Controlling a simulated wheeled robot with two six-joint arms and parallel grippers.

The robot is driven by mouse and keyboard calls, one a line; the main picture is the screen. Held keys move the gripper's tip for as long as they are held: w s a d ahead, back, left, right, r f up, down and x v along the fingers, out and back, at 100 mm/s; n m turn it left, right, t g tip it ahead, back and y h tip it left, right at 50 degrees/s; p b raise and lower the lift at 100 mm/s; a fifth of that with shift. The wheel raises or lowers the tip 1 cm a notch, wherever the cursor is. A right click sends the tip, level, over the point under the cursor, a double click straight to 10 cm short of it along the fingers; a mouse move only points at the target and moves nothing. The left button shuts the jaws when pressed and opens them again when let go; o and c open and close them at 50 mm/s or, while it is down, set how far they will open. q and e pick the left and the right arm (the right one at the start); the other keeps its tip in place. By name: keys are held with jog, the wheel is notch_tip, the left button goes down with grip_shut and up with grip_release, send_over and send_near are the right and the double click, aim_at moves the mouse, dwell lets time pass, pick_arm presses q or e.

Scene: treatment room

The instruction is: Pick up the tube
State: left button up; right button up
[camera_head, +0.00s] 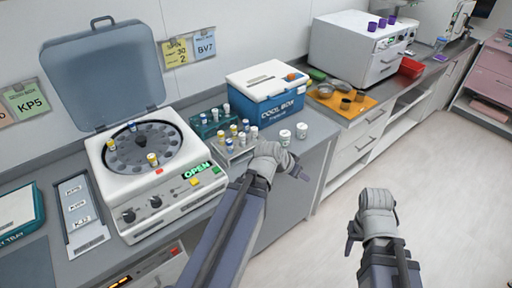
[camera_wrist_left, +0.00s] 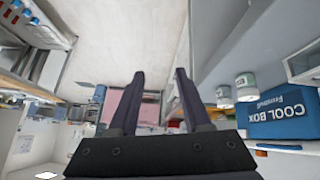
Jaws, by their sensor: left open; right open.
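Several capped tubes stand in a rack (camera_head: 238,152) on the counter, with blue, yellow and white caps. Behind it is a green rack (camera_head: 205,128) with more tubes. The open centrifuge (camera_head: 150,190) holds a yellow-capped tube (camera_head: 152,159) and a blue-capped tube (camera_head: 132,127) in its rotor. I cannot tell which tube is meant. My left gripper (camera_head: 293,168) is at the counter's front edge, right of the rack; its open, empty fingers show in the left wrist view (camera_wrist_left: 158,100). My right gripper (camera_head: 375,205) is over the floor, away from the counter, its fingers mostly hidden.
Two white jars (camera_head: 293,133) stand beside the blue cool box (camera_head: 266,95). A label tray (camera_head: 80,212) lies left of the centrifuge. An orange mat (camera_head: 340,100) with bowls and cups lies farther right, before a white machine (camera_head: 355,48). The floor at right is clear.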

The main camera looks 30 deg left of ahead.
pick_arm(q)
jog(key=w+a+r+n+t+y+b, duration=0.1)
jog(key=w+a+n+t+b, duration=0.2)
jog(key=a, duration=0.8)
jog(key=n+t+y, duration=0.1)
jog(key=t+y, duration=0.3)
send_near(254, 129)
jog(key=b+x, duration=0.3)
jog(key=x, duration=0.2)
jog(key=shift+s, duration=0.1)
jog(key=shift+b+x, duration=1)
jog(key=shift+x, duration=1.95)
pick_arm(e)
notch_tip(254, 129, down, 9)
pick_arm(q)
grip_shut()
